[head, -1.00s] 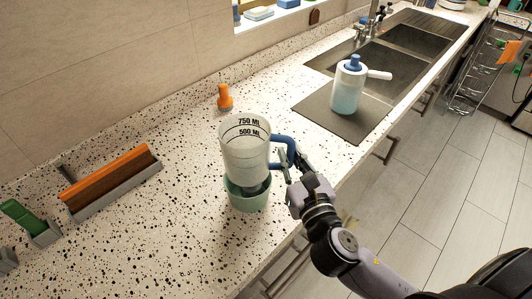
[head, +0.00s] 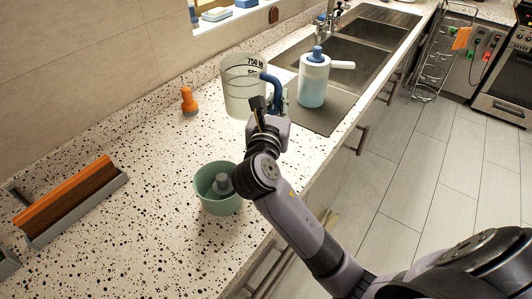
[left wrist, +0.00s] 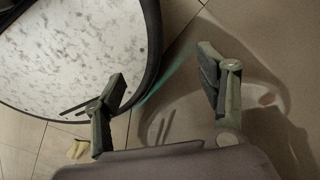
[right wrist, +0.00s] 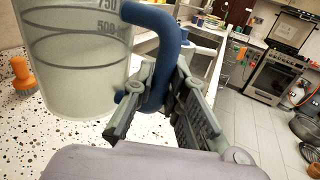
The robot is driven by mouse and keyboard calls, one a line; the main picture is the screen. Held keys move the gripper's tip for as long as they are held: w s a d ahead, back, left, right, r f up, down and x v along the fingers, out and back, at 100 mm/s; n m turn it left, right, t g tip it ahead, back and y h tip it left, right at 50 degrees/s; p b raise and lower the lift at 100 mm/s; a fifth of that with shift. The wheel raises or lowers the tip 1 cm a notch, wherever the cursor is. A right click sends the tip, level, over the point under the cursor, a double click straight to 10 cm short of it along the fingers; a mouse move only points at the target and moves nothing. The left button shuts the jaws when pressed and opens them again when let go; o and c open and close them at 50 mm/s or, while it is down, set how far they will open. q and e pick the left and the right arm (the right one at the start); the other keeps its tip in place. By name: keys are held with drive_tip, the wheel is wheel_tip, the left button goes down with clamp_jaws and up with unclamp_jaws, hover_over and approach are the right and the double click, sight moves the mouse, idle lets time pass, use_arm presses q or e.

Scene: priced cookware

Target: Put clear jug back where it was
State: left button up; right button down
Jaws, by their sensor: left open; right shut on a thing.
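The clear jug (head: 246,92) has black volume marks and a blue handle. It is upright beside the sink, and it also shows large in the right wrist view (right wrist: 75,60). My right gripper (head: 262,106) is shut on the jug's blue handle (right wrist: 157,50). I cannot tell whether the jug's base touches the counter. My left gripper (left wrist: 165,95) shows only in its own wrist view, open with nothing between its fingers, above a floor area.
A green pot (head: 218,190) with a grey piece inside stands in front of the jug. A white bottle with a blue cap (head: 313,82) stands close right on a dark mat (head: 325,115). An orange brush (head: 189,102) is left. Counter between pot and wooden holder (head: 70,195) is clear.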

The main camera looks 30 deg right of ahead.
wheel_tip(320, 180, down, 16)
drive_tip(key=shift+f+b, duration=0.15)
drive_tip(key=shift+b, duration=0.55)
drive_tip(key=c, duration=1.6)
unclamp_jaws()
drive_tip(key=shift+f, duration=0.1)
drive_tip(key=shift+c, duration=0.2)
drive_tip(key=shift+o, duration=0.2)
drive_tip(key=shift+s+a, duration=0.15)
drive_tip(key=b+v, duration=0.1)
drive_tip(key=v, duration=1)
drive_tip(key=shift+s+a+b, duration=0.2)
drive_tip(key=shift+s+b, duration=0.1)
drive_tip(key=shift+b, duration=0.05)
